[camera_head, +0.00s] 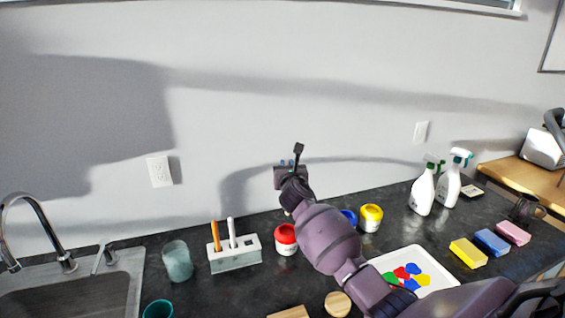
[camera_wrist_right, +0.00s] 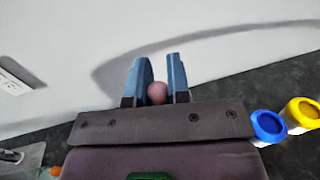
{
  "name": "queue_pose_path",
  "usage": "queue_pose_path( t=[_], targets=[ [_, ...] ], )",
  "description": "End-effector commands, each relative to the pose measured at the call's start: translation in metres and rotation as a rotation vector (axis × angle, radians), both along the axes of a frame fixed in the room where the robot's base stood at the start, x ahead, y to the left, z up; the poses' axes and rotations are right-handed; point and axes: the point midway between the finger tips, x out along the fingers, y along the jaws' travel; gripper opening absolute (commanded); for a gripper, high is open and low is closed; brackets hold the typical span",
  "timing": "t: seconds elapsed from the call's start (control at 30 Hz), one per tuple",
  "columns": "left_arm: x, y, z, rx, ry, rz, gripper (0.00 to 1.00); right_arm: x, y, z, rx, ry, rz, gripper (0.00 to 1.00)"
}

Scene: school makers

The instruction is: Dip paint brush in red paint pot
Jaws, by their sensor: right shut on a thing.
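The red paint pot (camera_head: 286,241), white-bodied with a red top, stands on the dark counter, right of the white brush holder (camera_head: 234,259). The holder carries an orange-handled brush (camera_head: 216,236) and a white-handled brush (camera_head: 232,233). My right gripper (camera_head: 290,163) is raised in front of the wall, above the red pot in the picture. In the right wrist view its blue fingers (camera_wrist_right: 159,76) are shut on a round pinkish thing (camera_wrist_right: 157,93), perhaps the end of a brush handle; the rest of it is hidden. My left gripper is out of view.
A blue pot (camera_head: 349,216), partly behind my right arm, and a yellow pot (camera_head: 371,218) stand to the right. A white palette (camera_head: 437,284) with paint patches lies nearer. A cup (camera_head: 177,261) and sink (camera_head: 70,297) are left; spray bottles (camera_head: 422,193) and sponges (camera_head: 468,253) right.

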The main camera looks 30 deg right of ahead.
Motion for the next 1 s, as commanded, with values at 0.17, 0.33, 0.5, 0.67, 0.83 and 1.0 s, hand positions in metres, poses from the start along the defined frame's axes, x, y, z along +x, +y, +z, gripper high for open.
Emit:
queue_pose_path(
  t=[0.17,0.33,0.5,0.67,0.83,1.0],
  targets=[
    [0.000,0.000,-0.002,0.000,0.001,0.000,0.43,0.000,-0.001,-0.004,0.000,0.000,0.002,0.00],
    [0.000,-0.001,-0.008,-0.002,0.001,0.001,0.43,0.000,0.000,-0.008,0.000,-0.001,0.002,0.00],
    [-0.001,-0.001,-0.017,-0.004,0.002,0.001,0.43,0.000,0.000,-0.017,0.000,-0.001,0.003,0.00],
    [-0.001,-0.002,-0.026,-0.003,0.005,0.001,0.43,0.001,0.000,-0.028,0.000,0.000,0.003,0.00],
    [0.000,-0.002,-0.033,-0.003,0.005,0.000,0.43,0.001,0.000,-0.035,0.000,0.000,0.003,0.00],
    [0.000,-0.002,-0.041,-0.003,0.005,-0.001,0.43,0.001,0.000,-0.043,0.002,-0.001,0.003,0.00]
  ],
)
